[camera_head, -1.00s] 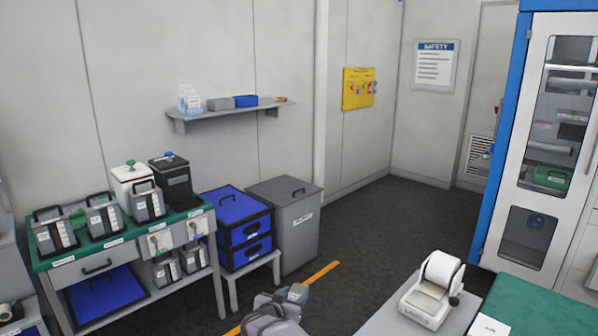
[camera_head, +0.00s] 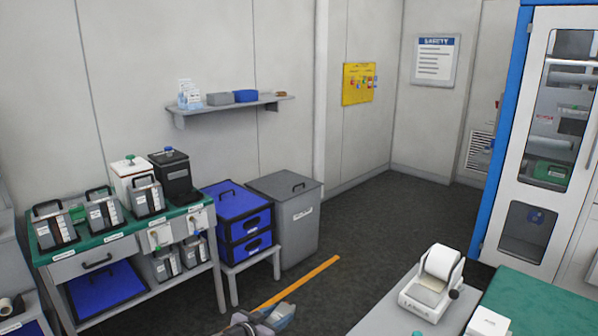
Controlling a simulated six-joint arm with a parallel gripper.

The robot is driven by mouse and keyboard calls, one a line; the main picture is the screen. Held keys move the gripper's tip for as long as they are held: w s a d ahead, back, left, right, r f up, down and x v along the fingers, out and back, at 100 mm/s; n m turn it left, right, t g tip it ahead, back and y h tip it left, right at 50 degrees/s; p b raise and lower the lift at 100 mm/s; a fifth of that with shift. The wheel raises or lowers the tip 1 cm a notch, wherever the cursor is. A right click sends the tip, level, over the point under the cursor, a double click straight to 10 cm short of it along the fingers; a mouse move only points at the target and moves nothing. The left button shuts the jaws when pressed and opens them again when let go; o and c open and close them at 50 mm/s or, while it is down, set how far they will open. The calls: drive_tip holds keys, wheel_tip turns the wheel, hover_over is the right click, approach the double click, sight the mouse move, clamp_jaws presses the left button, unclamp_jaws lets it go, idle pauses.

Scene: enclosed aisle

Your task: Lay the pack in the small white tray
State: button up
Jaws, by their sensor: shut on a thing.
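My gripper (camera_head: 262,322) shows only in part at the bottom edge of the view, cut off by the frame. It is shut on a small blue-grey thing, which I take for the pack (camera_head: 281,315). The pack is held above the dark floor, near the yellow floor line, and its details are too small to read. I cannot make out the small white tray for sure. A white box-like thing (camera_head: 488,322) stands at the bottom right on a green-topped surface, and its lower part is cut off.
A white label printer (camera_head: 432,282) stands on a grey counter at the lower right. A green-topped bench (camera_head: 110,245) with several handled grey units is on the left. A blue drawer unit (camera_head: 240,222) and a grey bin (camera_head: 290,215) stand beside it. The middle floor is clear.

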drive_tip(key=s+d+f+m+h, duration=0.1)
drive_tip(key=s+d+f, duration=0.4)
drive_tip(key=s+d, duration=0.2)
drive_tip(key=s+d+r+m+g+h+b, duration=0.1)
drive_tip(key=s+d+r, duration=0.1)
drive_tip(key=s+d, duration=0.8)
drive_tip(key=s+d+r+m+g+h+b, duration=0.1)
drive_tip(key=s+d+r, duration=0.1)
drive_tip(key=s+d, duration=0.9)
drive_tip(key=shift+s+d+m+g+b, duration=0.15)
drive_tip(key=shift+s+m+g+b, duration=0.2)
drive_tip(key=shift+s, duration=0.6)
drive_tip(key=a+r+p, duration=0.1)
drive_tip(key=a, duration=0.6)
drive_tip(key=shift+r, duration=0.15)
drive_tip(key=shift+a, duration=0.1)
